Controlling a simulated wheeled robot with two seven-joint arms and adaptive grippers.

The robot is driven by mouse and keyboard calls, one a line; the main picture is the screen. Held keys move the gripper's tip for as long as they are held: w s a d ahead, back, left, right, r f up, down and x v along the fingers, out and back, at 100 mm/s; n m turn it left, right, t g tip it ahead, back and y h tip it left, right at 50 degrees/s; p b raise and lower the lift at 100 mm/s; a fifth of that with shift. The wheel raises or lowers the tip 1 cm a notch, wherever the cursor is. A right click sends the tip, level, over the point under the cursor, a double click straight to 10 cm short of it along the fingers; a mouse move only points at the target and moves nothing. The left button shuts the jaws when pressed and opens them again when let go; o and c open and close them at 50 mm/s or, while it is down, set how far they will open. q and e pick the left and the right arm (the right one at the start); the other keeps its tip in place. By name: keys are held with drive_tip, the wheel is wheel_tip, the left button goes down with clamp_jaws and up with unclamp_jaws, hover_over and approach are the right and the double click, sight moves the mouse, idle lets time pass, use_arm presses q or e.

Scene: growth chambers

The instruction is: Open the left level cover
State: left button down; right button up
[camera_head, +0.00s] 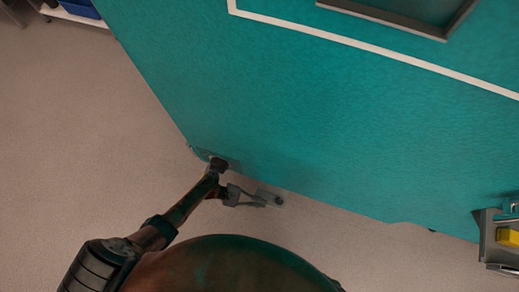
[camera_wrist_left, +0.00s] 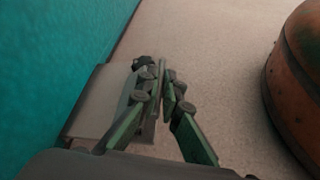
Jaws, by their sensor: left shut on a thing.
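The left level cover appears to be the small grey plate (camera_head: 268,194) low at the front edge of the teal chamber; a dark round knob shows at its far end. In the left wrist view it is a grey, box-like plate (camera_wrist_left: 96,98) beside the teal wall. My left gripper (camera_head: 262,201) reaches it from the left. In the left wrist view its fingers (camera_wrist_left: 160,82) are closed on a thin upright edge of the cover. Part of that edge is hidden between the fingers. My right gripper is out of view.
The teal chamber panel (camera_head: 300,130) fills the upper middle, with a white line and a grey-framed window (camera_head: 395,15). A grey unit with a yellow block (camera_head: 507,237) stands at the right edge. A shelf with a blue bin (camera_head: 82,8) is at top left. Bare floor (camera_head: 70,140) lies left.

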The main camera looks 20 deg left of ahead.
use_arm(q)
drive_tip(key=shift+a+f, duration=0.1)
drive_tip(key=shift+a, duration=0.05)
drive_tip(key=c, duration=2.4)
unclamp_jaws()
drive_tip(key=v, duration=1.2)
